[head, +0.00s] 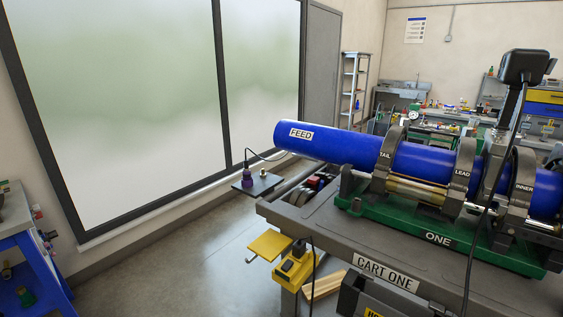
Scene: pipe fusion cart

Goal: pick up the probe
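A small dark purple upright piece (247,178), which may be the probe, stands on a dark flat plate (262,187) left of the cart. A thin black cable (262,157) arcs from near it toward the blue pipe. A small light-coloured piece (264,175) sits beside it on the plate. They are too small to identify for certain. Neither of my grippers is in view.
The blue pipe marked FEED (335,146) lies clamped in the green-based machine marked ONE (400,228) on CART ONE (330,228). A yellow shelf (269,245) and yellow box (294,266) hang at the cart's left end. A blue bench (30,255) stands far left. Floor between is clear.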

